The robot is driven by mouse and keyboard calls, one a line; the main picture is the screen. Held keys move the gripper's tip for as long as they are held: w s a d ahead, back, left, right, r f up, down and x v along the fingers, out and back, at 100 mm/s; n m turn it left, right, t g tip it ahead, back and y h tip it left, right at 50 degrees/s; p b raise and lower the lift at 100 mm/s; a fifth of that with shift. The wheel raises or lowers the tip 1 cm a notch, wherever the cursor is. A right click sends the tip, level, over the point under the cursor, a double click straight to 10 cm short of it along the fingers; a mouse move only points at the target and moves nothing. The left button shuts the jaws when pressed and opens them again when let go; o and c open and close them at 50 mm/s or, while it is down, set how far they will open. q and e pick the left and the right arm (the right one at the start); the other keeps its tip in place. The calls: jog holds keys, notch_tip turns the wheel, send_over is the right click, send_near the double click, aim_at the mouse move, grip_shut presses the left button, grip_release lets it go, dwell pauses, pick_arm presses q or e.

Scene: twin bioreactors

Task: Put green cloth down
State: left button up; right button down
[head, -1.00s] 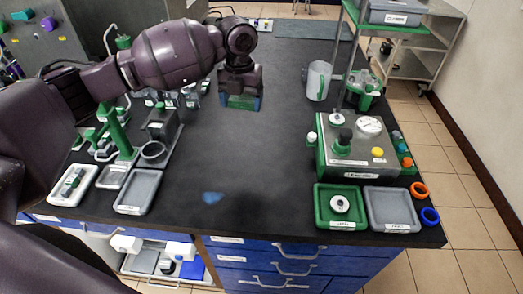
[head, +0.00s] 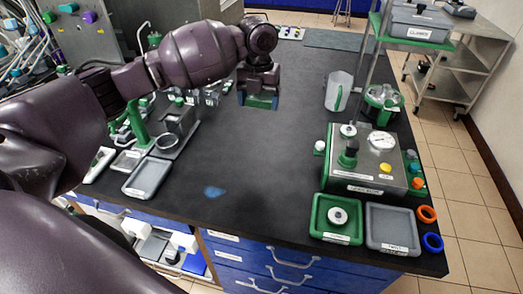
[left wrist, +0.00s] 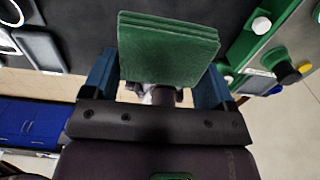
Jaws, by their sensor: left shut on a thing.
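The green cloth (left wrist: 168,52) is a folded, layered square, held between the blue fingers of my left gripper (left wrist: 160,85) in the left wrist view. In the head view my left gripper (head: 259,100) hangs over the far middle of the black bench (head: 270,165), with a strip of the green cloth (head: 260,102) between its fingertips. The cloth looks raised above the bench, but its exact height is hard to tell. A blue patch (head: 214,192) lies on the bench near its front edge. My right gripper is not in view.
A grey tray (head: 131,191) stands front left. A green tray (head: 317,222) with a white round piece and another grey tray (head: 374,243) stand front right, below a control box (head: 335,180). A clear jug (head: 338,92) stands farther back. The bench middle is clear.

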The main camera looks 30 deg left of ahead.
pick_arm(q)
jog(key=b, duration=0.1)
send_over(259, 155)
notch_tip(259, 155, down, 11)
jog(key=shift+d, duration=0.1)
jog(key=shift+f, duration=0.65)
notch_tip(259, 155, down, 5)
jog(key=shift+r+b, duration=0.15)
jog(key=shift+b, duration=0.2)
jog(key=shift+f, duration=0.4)
jog(key=shift+f, duration=0.15)
jog(key=o, duration=0.9)
